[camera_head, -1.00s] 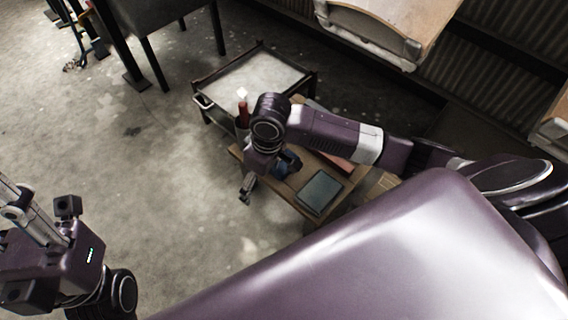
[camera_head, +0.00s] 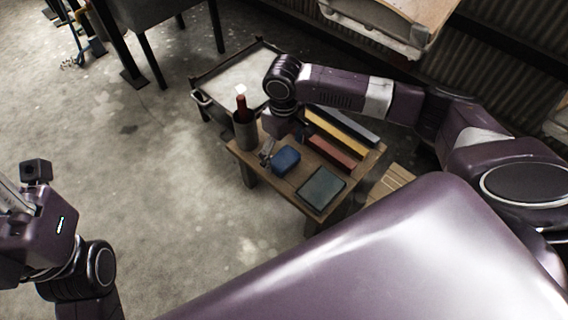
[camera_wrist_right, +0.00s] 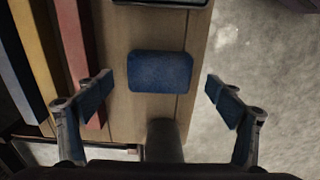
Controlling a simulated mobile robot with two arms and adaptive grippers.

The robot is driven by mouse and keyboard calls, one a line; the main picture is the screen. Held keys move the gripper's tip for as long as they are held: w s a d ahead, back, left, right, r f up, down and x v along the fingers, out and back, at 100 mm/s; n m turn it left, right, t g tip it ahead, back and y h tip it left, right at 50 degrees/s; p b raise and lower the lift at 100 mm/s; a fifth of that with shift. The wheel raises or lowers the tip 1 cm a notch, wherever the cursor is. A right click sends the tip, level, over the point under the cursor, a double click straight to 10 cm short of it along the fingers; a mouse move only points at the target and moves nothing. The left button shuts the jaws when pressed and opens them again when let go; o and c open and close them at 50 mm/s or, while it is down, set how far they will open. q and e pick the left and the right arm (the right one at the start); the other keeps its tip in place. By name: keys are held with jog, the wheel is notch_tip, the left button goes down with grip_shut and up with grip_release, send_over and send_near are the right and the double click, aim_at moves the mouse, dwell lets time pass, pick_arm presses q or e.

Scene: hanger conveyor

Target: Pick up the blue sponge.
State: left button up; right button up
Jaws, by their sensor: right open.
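The blue sponge (camera_head: 286,159) lies on the small wooden table (camera_head: 262,172), between a dark flat tablet-like object and a bottle. In the right wrist view the sponge (camera_wrist_right: 161,72) is in full view, centred between the fingers and touched by neither. My right gripper (camera_head: 282,143) is open and empty, close by the sponge on its far side in the head view. Its two fingers are spread wide on either side in the right wrist view (camera_wrist_right: 158,84). My left gripper (camera_head: 22,180) is at the left edge, partly cut off, far from the table.
The dark flat object (camera_head: 321,187) lies right of the sponge. Red (camera_head: 332,151), yellow (camera_head: 338,133) and dark (camera_head: 348,125) bars lie behind. A grey-topped cart (camera_head: 236,74) stands beyond.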

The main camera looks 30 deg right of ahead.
jog(key=shift+f+b, duration=0.7)
jog(key=shift+f, duration=0.7)
jog(key=shift+c, duration=0.6)
jog(key=c, duration=0.9)
